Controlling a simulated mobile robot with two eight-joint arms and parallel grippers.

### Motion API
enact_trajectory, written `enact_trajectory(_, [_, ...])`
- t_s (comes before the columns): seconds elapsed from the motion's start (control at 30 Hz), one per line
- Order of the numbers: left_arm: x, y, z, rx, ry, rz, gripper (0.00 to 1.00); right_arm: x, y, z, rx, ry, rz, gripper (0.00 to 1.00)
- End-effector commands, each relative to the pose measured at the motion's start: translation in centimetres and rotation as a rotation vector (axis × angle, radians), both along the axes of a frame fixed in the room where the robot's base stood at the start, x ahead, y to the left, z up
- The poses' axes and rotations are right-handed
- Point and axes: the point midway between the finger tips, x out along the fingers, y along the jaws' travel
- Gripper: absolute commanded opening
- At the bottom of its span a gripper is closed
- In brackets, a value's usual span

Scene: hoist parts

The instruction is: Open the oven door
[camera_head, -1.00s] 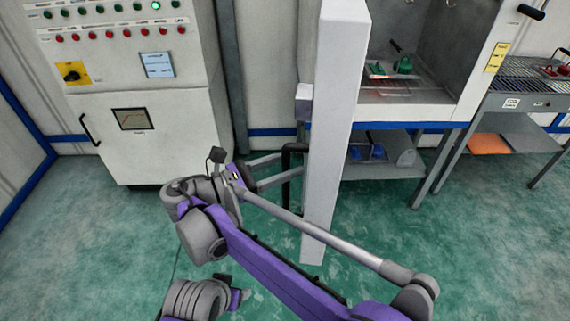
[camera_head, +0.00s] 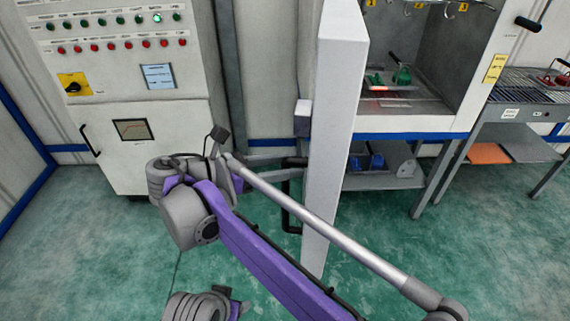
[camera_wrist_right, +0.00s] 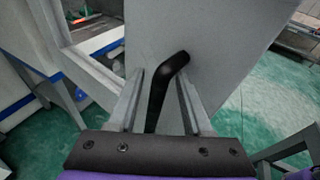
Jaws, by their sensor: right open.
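The oven door (camera_head: 338,130) is a thick white slab, seen nearly edge-on in the head view. It stands swung out from the oven (camera_head: 465,85), whose chamber shows open to its right. The black bar handle (camera_head: 291,205) is on the door's left face; it also shows in the right wrist view (camera_wrist_right: 165,90). My right gripper (camera_head: 292,160) is at the handle from the left. In the wrist view its two fingers (camera_wrist_right: 160,100) are apart, with the handle between them and a gap on each side. My left gripper is not in view.
A control cabinet (camera_head: 150,125) with buttons and a black handle stands at the left. Green items (camera_head: 401,76) lie in the oven chamber. A shelf (camera_head: 380,180) with blue items is below it, and a grated bench (camera_head: 520,115) is at the right. Green floor is open in front.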

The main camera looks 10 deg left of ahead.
Motion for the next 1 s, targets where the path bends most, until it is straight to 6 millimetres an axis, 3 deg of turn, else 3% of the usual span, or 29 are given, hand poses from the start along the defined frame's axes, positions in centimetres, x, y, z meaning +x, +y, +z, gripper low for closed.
enact_trajectory(0.03, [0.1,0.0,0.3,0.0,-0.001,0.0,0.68,0.7,-0.2,6.2,-0.145,-0.191,0.021,0.55])
enact_trajectory(0.1, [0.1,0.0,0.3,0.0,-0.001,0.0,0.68,0.7,-0.2,6.2,-0.144,-0.19,0.02,0.55])
enact_trajectory(0.23, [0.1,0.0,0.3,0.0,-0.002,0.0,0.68,0.7,-0.2,6.3,-0.144,-0.19,0.02,0.55])
enact_trajectory(0.27, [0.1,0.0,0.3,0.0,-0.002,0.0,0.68,-0.2,-0.1,0.8,-0.003,0.006,-0.003,0.55])
enact_trajectory(1.0, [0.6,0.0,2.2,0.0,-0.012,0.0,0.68,0.7,4.6,0.3,0.004,0.005,0.0,0.55])
